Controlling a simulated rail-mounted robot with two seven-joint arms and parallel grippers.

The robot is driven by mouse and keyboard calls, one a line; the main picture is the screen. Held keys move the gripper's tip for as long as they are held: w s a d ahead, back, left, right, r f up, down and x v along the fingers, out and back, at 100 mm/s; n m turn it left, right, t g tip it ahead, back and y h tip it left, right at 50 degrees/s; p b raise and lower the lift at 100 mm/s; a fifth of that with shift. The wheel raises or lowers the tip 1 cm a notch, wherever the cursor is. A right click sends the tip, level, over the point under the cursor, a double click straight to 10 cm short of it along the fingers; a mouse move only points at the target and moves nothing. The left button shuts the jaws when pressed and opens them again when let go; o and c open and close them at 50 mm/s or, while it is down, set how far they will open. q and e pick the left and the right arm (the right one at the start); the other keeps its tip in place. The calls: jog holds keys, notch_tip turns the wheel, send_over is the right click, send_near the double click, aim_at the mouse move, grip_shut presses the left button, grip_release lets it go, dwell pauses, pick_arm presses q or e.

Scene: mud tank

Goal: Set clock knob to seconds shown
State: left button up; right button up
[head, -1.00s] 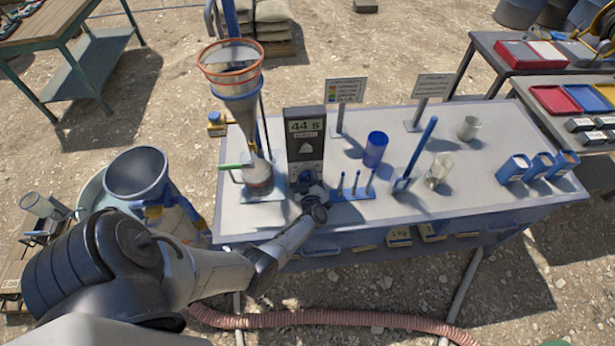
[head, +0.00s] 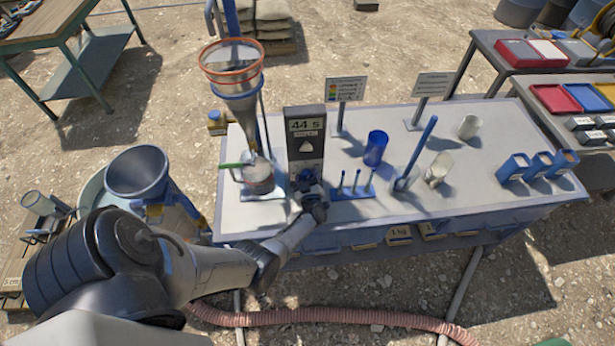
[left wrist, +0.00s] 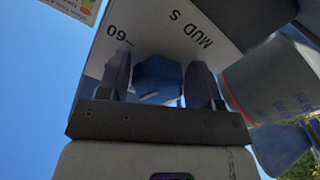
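The clock is a dark upright panel (head: 305,151) on the pale bench, and its display (head: 305,125) reads 44 S. My left gripper (head: 309,181) is at the clock's lower front and hides its lower part in the head view. In the left wrist view, a blue knob (left wrist: 157,76) sits between the two fingers of my left gripper (left wrist: 158,84), on a pale face marked 60 and MUD S. The fingers lie close along both sides of the knob; whether they press on it is unclear. My right gripper is not in view.
A funnel (head: 238,105) on a stand with a cup (head: 258,178) is just left of the clock. A blue rack with pegs (head: 352,190) is close on the right. A blue cup (head: 375,148), a glass beaker (head: 437,170) and blue boxes (head: 540,167) stand farther right.

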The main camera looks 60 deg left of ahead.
pick_arm(q)
jog(key=shift+o, duration=1.1)
jog(key=shift+d, duration=0.1)
jog(key=shift+s+d+r, duration=0.1)
jog(key=shift+s+d, duration=0.05)
jog(key=shift+d, duration=0.2)
jog(key=p+v, duration=0.1)
jog(key=v, duration=1.2)
